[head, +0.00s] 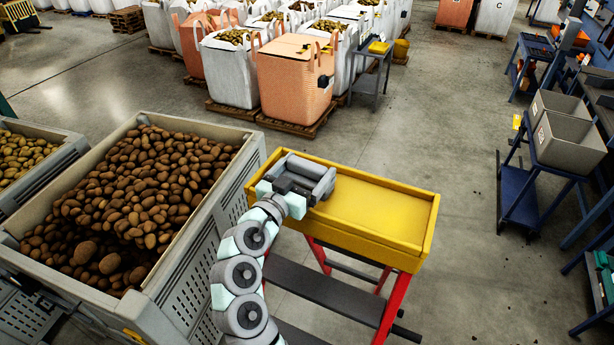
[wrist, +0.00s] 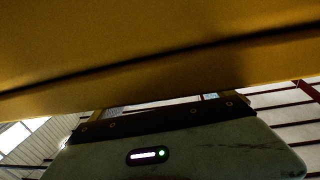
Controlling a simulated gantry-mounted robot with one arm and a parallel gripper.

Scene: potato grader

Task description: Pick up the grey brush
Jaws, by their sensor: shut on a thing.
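My gripper (head: 303,178) is over the left end of a yellow tray-topped table (head: 372,212) with red legs. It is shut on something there. I take the held thing to be the grey brush, but it cannot be told apart from the grey gripper parts in the head view. No other brush shows on the bare yellow top. In the wrist view, a yellow panel (wrist: 150,45) fills the upper part, close to the pale gripper housing (wrist: 215,152) with its small light. The fingertips and the held thing are not clear there.
A large grey crate of potatoes (head: 254,165) stands just left of the table. An orange bulk bag (head: 290,85) and a small blue-grey stand (head: 372,80) are behind. Grey bins (head: 572,140) sit on a blue trolley at right. The floor between is open.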

